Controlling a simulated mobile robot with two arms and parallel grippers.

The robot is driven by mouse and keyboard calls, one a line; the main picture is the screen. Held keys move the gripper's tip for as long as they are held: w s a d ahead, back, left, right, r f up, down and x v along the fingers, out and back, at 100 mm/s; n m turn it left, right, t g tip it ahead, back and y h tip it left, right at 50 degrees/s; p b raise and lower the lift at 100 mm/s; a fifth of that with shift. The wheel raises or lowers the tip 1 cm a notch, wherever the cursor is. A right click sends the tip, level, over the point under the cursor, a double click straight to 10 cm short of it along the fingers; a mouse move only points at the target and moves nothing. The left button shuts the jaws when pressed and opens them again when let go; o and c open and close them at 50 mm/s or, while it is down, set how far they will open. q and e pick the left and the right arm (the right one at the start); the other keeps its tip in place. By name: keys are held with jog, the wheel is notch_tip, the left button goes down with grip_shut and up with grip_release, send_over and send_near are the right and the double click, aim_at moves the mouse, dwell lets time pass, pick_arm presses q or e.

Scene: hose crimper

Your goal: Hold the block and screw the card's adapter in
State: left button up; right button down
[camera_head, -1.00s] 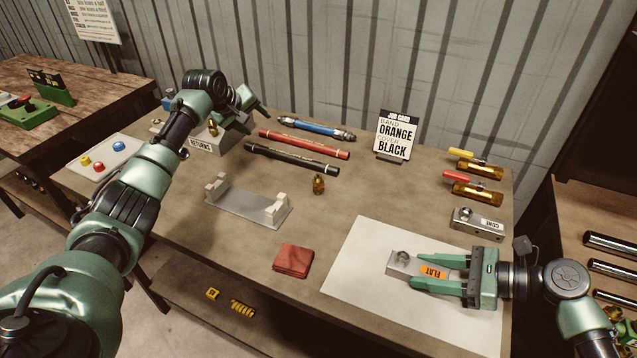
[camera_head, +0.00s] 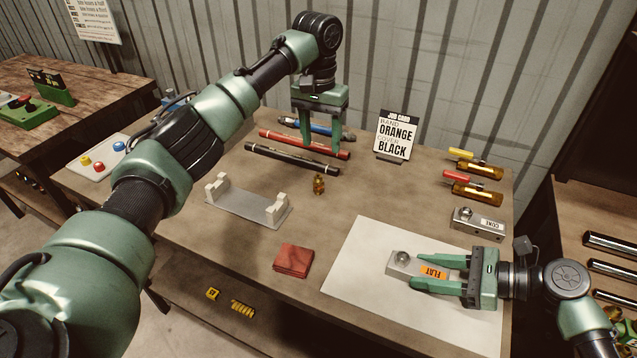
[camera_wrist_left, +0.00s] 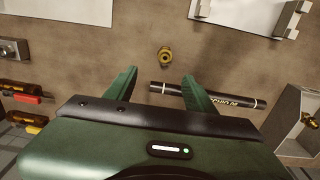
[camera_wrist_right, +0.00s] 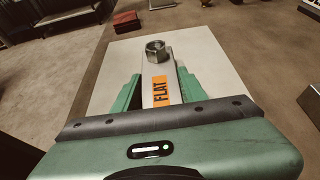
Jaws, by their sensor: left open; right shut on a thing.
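The grey block labelled FLAT (camera_head: 402,263) lies on the white mat, a round metal port on its far end. My right gripper (camera_head: 420,272) is shut on its sides; the right wrist view shows the block (camera_wrist_right: 158,70) between the fingers. A small brass adapter (camera_head: 319,184) stands upright on the bench and also shows in the left wrist view (camera_wrist_left: 165,57). My left gripper (camera_head: 322,148) is open and empty, pointing down above the hoses, behind the adapter. The job card (camera_head: 396,137) reads band orange, cover black. A second block labelled CONE (camera_head: 478,224) lies at the right.
Black (camera_head: 290,158), red (camera_head: 330,151) and blue (camera_head: 330,130) hoses lie at the back. A cradle with two white supports (camera_head: 245,208) and a red cloth (camera_head: 293,261) lie in front.

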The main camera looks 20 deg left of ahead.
aim_at(318, 176)
pick_arm(q)
jog(key=f, duration=1.2)
jog(key=shift+s+a, duration=0.2)
jog(key=shift+a, duration=0.05)
grip_shut()
jog(key=shift+r, duration=3.6)
